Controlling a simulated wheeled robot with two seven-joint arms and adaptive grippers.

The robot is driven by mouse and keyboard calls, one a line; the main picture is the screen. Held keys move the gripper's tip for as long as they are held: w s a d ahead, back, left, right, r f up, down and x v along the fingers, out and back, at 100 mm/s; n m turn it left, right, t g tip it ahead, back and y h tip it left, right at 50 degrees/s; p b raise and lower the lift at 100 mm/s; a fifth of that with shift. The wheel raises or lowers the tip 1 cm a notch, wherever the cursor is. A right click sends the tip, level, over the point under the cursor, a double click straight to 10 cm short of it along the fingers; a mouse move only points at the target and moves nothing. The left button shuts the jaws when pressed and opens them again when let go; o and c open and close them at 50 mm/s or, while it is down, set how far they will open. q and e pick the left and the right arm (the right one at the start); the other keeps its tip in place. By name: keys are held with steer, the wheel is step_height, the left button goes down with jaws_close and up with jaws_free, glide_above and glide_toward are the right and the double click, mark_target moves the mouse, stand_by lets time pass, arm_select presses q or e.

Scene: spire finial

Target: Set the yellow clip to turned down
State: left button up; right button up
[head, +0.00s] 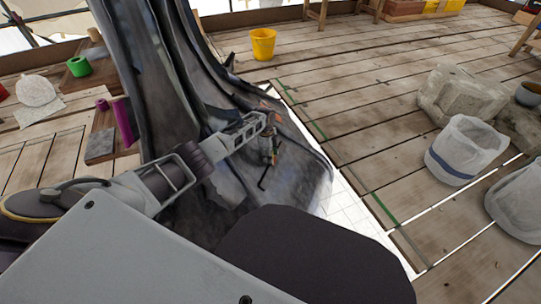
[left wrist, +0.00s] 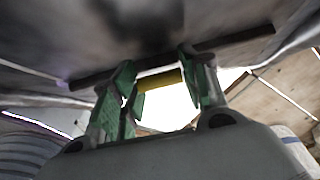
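The yellow clip (left wrist: 159,81) shows in the left wrist view as a short yellow bar near a dark rod (left wrist: 238,44) under a dark grey surface. My left gripper (left wrist: 158,88) has its green-padded fingers spread wide, one on each side of the clip. I cannot tell whether the pads touch it. In the head view my left gripper (head: 268,143) is by the lower flared skirt of the dark grey spire (head: 160,70), near a thin bent black rod (head: 264,178). The clip cannot be made out there. My right gripper is not in view.
Wooden planks form the floor. A yellow bucket (head: 263,44) stands at the back. White buckets (head: 466,150) and stone blocks (head: 460,95) stand at right. A green roll (head: 79,66) and a purple cylinder (head: 122,122) are at left. Planks between spire and buckets are clear.

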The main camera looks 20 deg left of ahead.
arm_select(q)
steer(key=shift+o, duration=1.2)
step_height(320, 180, up, 12)
steer(key=a, duration=0.1)
steer(key=shift+a, duration=0.25)
steer(key=shift+n, duration=0.3)
